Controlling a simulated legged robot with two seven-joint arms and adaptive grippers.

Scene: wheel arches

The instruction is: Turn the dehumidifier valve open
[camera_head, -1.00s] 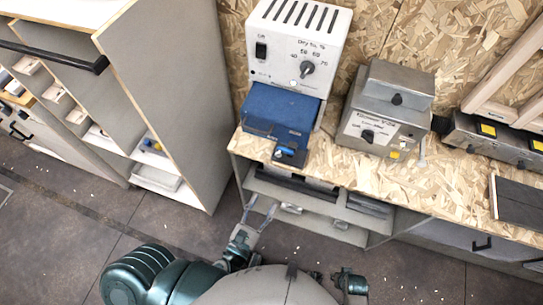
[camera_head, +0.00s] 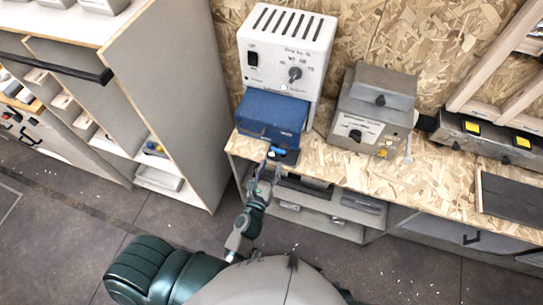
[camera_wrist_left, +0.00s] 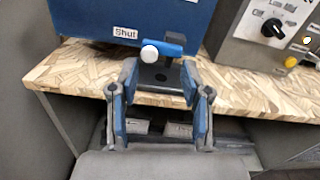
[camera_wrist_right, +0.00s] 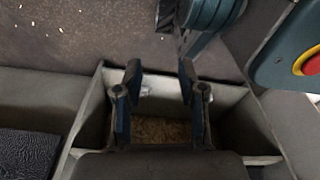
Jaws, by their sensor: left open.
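The dehumidifier (camera_head: 285,45) is a white box with a dial, above a blue tank (camera_head: 270,117) on the wooden bench. Its valve (camera_head: 277,151) has a blue handle on a dark block at the tank's lower front. In the left wrist view the valve handle (camera_wrist_left: 172,49) lies crosswise with a white round end, beside a "Shut" label (camera_wrist_left: 126,33). My left gripper (camera_head: 266,176) is open just in front of and below the valve. Its fingertips (camera_wrist_left: 158,75) are apart on either side of the dark block, with nothing gripped. My right gripper (camera_wrist_right: 160,75) is open and empty, hidden in the head view.
A grey metal device (camera_head: 372,110) stands on the bench right of the dehumidifier. A black unit with yellow labels (camera_head: 490,138) is farther right. A tall grey shelf unit (camera_head: 160,100) stands at left. Shelves lie under the bench edge (camera_head: 350,178).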

